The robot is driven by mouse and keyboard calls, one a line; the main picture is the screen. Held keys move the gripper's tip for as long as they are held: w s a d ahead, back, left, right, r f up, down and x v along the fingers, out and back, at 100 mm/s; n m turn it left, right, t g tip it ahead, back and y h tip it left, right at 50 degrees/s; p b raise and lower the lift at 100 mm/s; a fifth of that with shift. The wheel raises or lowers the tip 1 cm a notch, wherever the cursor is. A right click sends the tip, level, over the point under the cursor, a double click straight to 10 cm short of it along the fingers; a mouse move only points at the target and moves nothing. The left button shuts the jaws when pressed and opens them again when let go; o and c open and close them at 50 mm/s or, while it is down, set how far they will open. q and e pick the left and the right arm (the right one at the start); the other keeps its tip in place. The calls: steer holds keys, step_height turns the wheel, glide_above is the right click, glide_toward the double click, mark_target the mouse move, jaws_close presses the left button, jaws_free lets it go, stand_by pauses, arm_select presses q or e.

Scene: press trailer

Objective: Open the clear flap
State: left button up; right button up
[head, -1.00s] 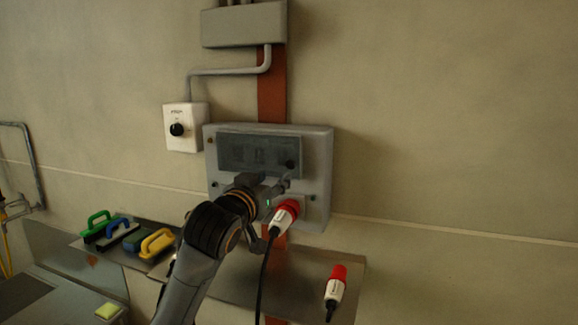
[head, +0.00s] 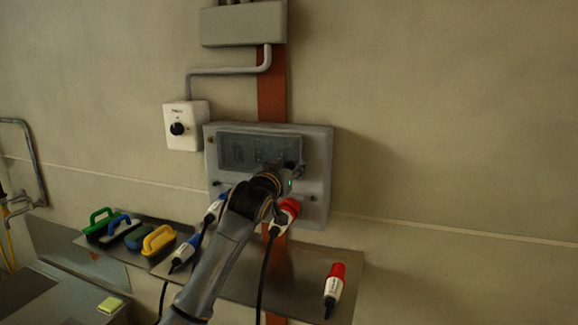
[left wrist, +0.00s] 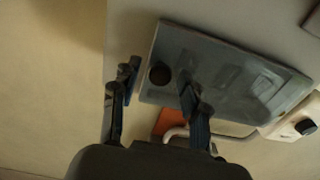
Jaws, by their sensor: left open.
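The clear flap (head: 240,149) is a dark see-through cover on the upper front of a grey wall box (head: 322,160), and it looks closed. In the left wrist view the flap (left wrist: 225,75) lies at a slant, with a round dark knob or hole (left wrist: 159,75) near one end. My left gripper (head: 292,172) is at the flap's lower right corner in the head view. My right gripper is not in view.
A red plug (head: 285,213) sits at the box's lower side, with a blue plug (head: 214,209) left of it. A shelf (head: 225,283) below holds a loose red connector (head: 334,289), a blue one (head: 185,250) and several brushes. A white switch box (head: 186,126) is at left.

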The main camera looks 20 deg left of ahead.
arm_select(q)
steer(key=shift+c, duration=0.5)
jaws_close()
steer(key=shift+s, duration=0.2)
